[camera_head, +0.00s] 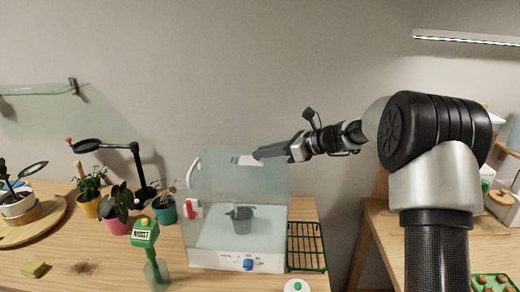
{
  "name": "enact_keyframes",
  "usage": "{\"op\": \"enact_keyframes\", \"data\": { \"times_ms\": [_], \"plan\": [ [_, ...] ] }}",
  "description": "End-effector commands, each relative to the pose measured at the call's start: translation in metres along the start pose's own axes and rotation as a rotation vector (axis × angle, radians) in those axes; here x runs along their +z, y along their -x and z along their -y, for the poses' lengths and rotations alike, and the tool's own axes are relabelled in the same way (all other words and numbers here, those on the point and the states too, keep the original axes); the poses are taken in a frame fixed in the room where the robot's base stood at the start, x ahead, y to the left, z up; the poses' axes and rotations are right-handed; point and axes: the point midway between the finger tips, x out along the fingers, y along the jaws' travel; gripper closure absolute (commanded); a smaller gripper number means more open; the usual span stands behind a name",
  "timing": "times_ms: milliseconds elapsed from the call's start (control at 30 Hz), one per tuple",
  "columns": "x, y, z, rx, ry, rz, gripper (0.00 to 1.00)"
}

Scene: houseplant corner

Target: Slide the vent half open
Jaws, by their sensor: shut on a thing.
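A clear propagator box (205,227) with a white base stands on the table. Its vent (245,160), a pale slider on the lid, shows just left of my fingertips. My gripper (258,154) reaches in from the right, low over the lid, and is shut on the vent's slider. The fingers hide the grip point. How far the vent is open is too small to tell. A dark pot (241,220) shows inside the box.
A moisture meter (145,233) in a glass and several potted plants stand left of the box. A black lamp (137,165) rises behind them. A green wire rack (306,247) lies to the right.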

Motion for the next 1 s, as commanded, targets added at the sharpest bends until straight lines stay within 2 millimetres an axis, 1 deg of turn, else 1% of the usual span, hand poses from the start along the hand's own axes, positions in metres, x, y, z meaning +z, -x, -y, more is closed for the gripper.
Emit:
{"op": "enact_keyframes", "data": {
  "times_ms": [133, 167, 200, 233, 533, 667, 767, 1000],
  "plan": [
    [0.002, -0.003, -0.002, 0.004, 0.002, 0.003, 1.00],
    [0.002, -0.003, -0.002, 0.004, 0.002, 0.003, 0.78],
    [0.002, -0.003, -0.002, 0.004, 0.002, 0.003, 0.72],
    [0.001, -0.003, -0.002, 0.004, 0.002, 0.003, 0.67],
    [0.001, -0.002, -0.001, 0.002, 0.001, 0.003, 0.67],
    [0.001, 0.009, 0.000, -0.001, 0.001, 0.002, 0.67],
    [0.002, 0.026, 0.000, -0.002, 0.002, 0.003, 0.67],
    [0.002, 0.085, 0.000, -0.002, 0.002, 0.003, 0.67]
  ]
}}
